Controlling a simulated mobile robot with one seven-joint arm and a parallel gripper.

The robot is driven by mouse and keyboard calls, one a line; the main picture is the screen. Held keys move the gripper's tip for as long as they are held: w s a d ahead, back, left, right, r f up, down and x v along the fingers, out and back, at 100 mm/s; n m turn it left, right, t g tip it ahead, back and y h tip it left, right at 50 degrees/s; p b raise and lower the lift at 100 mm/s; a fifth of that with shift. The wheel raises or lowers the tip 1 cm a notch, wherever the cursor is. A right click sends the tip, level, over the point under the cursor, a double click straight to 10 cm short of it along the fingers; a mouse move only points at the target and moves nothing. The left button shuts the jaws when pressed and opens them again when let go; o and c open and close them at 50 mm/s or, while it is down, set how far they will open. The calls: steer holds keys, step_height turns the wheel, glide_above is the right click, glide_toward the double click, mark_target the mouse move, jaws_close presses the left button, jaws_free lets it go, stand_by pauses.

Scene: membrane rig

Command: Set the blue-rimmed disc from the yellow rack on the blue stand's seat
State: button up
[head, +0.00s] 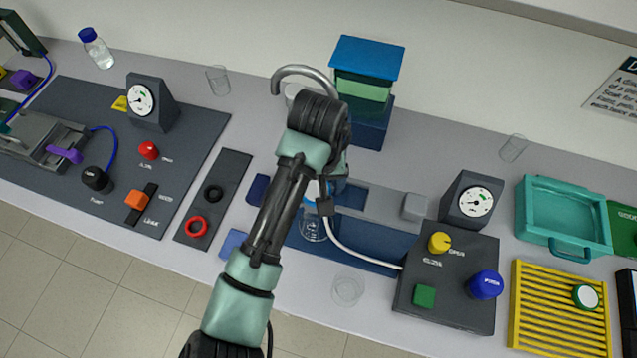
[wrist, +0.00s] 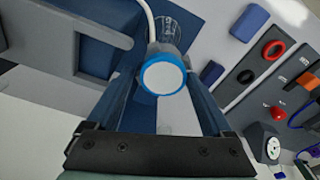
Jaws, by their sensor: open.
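The blue-rimmed disc (wrist: 164,77) has a white face and lies flat on top of the blue stand's seat, above a clear flask (wrist: 172,22). In the head view only a sliver of its blue rim (head: 309,200) shows beside my arm. The blue stand (head: 375,243) has a dark blue base on the bench. My gripper (wrist: 166,84) is open, its two fingers on either side of the disc; I cannot tell whether either touches it. My arm hides most of the seat in the head view. The yellow rack (head: 535,320) stands at the right and holds a green-rimmed disc (head: 587,297).
A control panel (head: 450,310) with yellow, green and blue knobs sits right of the stand. A teal tray (head: 530,192) lies behind the rack. A blue box stack (head: 368,58) stands behind my arm. Red and black rings (head: 197,227) lie on a dark strip at left.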

steer(key=shift+a, duration=0.35)
steer(key=shift+r, duration=0.4)
step_height(320, 180, up, 12)
steer(key=s+p, duration=0.1)
steer(key=p, duration=0.1)
steer(key=shift+s+d+p, duration=0.3)
steer(key=shift+s+p, duration=0.05)
steer(key=shift+p, duration=0.05)
